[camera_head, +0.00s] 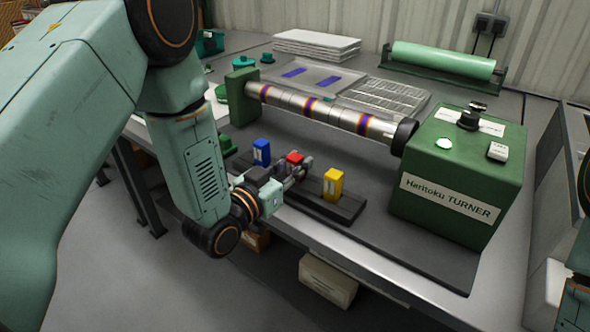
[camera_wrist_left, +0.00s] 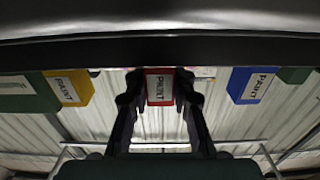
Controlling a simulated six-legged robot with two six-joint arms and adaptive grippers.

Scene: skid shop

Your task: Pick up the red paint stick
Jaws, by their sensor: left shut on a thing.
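The red paint stick (camera_head: 295,158) stands in the dark holder between a blue paint stick (camera_head: 262,152) and a yellow paint stick (camera_head: 333,184). My left gripper (camera_head: 300,168) is shut on the red stick, its fingers on both sides of it. In the left wrist view the red stick (camera_wrist_left: 160,87) shows its PAINT label between my two fingers (camera_wrist_left: 160,95). The yellow stick (camera_wrist_left: 68,88) and blue stick (camera_wrist_left: 250,85) stand apart on either side there. The foot of the red stick is hidden behind my gripper, so I cannot tell whether it is still seated. My right gripper is out of view.
The dark holder (camera_head: 345,208) lies along the bench's front part. Behind it, a green turner machine (camera_head: 455,180) holds a banded metal pipe (camera_head: 330,112) above the bench. Trays (camera_head: 305,78) and a green roll (camera_head: 443,60) lie farther back. A box (camera_head: 328,280) sits below the bench edge.

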